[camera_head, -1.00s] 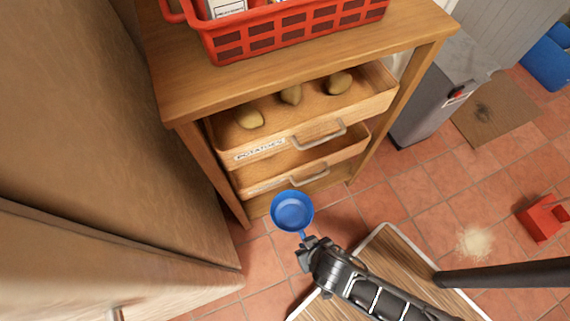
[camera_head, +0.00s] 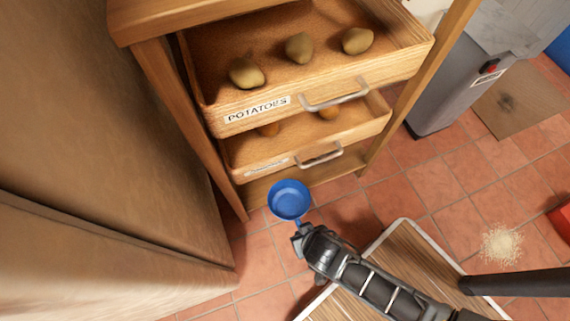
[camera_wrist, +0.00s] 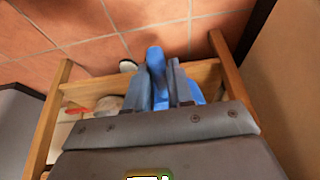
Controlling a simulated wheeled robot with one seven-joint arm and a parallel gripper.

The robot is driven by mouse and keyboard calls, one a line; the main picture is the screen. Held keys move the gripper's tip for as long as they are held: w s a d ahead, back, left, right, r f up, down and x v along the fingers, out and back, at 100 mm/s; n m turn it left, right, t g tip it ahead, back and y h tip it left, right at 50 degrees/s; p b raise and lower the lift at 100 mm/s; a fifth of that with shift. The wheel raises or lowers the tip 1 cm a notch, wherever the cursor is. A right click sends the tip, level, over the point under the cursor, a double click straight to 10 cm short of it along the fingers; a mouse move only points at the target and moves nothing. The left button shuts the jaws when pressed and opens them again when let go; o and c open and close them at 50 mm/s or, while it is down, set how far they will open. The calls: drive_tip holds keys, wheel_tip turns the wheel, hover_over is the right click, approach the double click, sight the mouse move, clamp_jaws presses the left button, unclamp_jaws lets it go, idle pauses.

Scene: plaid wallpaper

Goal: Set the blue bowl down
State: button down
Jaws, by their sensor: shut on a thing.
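The blue bowl (camera_head: 290,200) is in front of the wooden drawer unit in the head view, its open side facing up towards the camera. My gripper (camera_head: 300,238) is shut on a narrow blue part at the bowl's near edge and holds it out in front of the lower drawer. In the wrist view my gripper's fingers (camera_wrist: 172,90) are closed around the blue part (camera_wrist: 155,65), and they hide most of the bowl. The bowl appears to be in the air over the tiled floor; its height is hard to tell.
The top drawer (camera_head: 352,107), labelled POTATOES, is open with potatoes inside. The lower drawer (camera_head: 268,166) is also open, holding orange-brown items. A tan cabinet (camera_head: 100,150) stands close on the left.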

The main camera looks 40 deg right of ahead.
drive_tip(key=b, duration=0.3)
hover_over(285, 194)
drive_tip(key=shift+w, duration=0.45)
drive_tip(key=shift+s+f+b, duration=0.2)
drive_tip(key=shift+f+b, duration=0.4)
drive_tip(key=shift+f, duration=0.4)
wheel_tip(285, 194, down, 5)
drive_tip(key=b, duration=0.2)
drive_tip(key=shift+b, duration=0.4)
drive_tip(key=shift+w+d+f, duration=0.1)
drive_tip(key=shift+w, duration=0.1)
drive_tip(key=c, duration=1)
unclamp_jaws()
